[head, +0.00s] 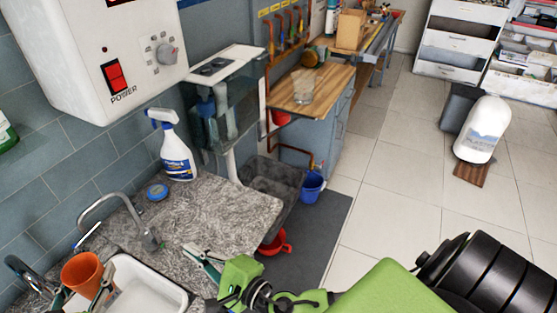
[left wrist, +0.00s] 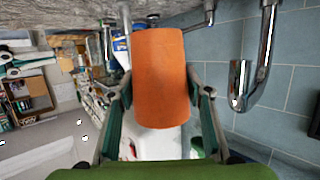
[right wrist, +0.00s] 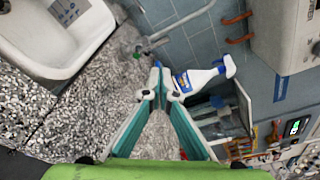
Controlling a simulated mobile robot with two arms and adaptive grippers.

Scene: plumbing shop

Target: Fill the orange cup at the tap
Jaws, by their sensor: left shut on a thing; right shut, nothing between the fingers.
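The orange cup (head: 82,271) is at the lower left of the head view, about upright, beside the white sink basin (head: 168,285). My left gripper (head: 83,291) is shut on it; in the left wrist view the cup (left wrist: 160,75) sits between the two fingers. A chrome tap (head: 122,200) arches over the counter behind the basin. A second curved spout (head: 25,268) is left of the cup; a chrome spout (left wrist: 238,85) hangs right of the cup in the left wrist view, apart from it. My right gripper (head: 203,262) is shut and empty above the counter. I cannot see water.
A spray bottle (head: 177,150) and a blue round item (head: 157,192) stand on the speckled counter (head: 225,208) near the tiled wall. A white heater box (head: 100,50) hangs above. A blue bucket (head: 312,187) and red funnel (head: 276,243) are on the floor.

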